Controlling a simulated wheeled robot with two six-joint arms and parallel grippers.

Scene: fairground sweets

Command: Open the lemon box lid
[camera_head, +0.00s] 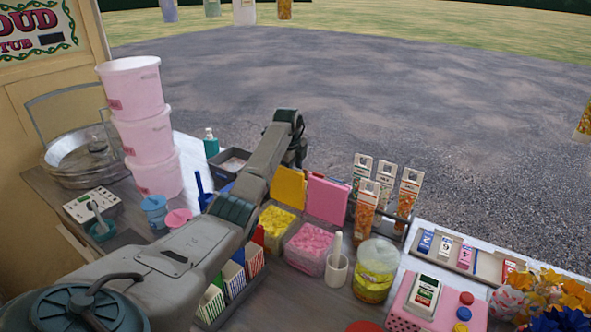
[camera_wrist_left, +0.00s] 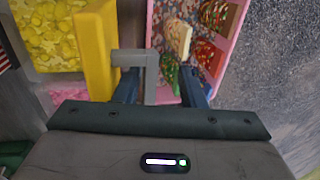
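The lemon box (camera_head: 277,222) holds yellow sweets in the head view. Its yellow lid (camera_head: 288,188) stands upright at the box's back edge. In the wrist view the lid (camera_wrist_left: 96,48) shows nearly edge-on, with the yellow sweets (camera_wrist_left: 45,35) to its left. A grey bracket (camera_wrist_left: 133,58) sticks out from the lid's right side. My left gripper (camera_wrist_left: 160,88) is open, its two dark fingers apart with part of the bracket between them. In the head view my left gripper (camera_head: 294,152) is just behind the lid, partly hidden by the arm. My right gripper is not in view.
A pink box (camera_head: 305,252) with a raised pink lid (camera_head: 327,200) stands right of the lemon box. A rack of tall packets (camera_head: 366,208), a yellow jar (camera_head: 376,270) and a white cup (camera_head: 336,270) are farther right. Stacked pink tubs (camera_head: 143,130) stand left.

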